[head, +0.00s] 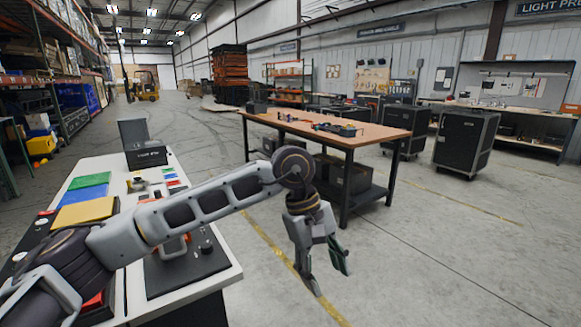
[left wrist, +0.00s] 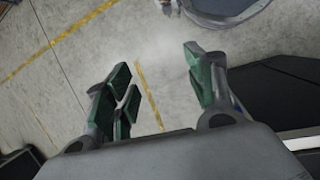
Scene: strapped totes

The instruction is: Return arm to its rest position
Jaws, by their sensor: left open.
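My left arm comes in from the lower left in the head view and reaches across the white workbench. Its gripper (head: 329,275) hangs past the bench's right edge, pointing down over bare concrete floor. The jaws are apart and empty. In the left wrist view the gripper (left wrist: 165,90) shows its green-padded fingers spread wide, with only floor and a yellow line between them. My right gripper is in neither view.
The white workbench (head: 215,272) holds green, yellow and blue sheets, small coloured parts and a dark panel, partly behind my arm. A wooden-topped table (head: 345,137) stands beyond the gripper. Black wheeled cases (head: 466,140) stand farther right. The floor right of the gripper is clear.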

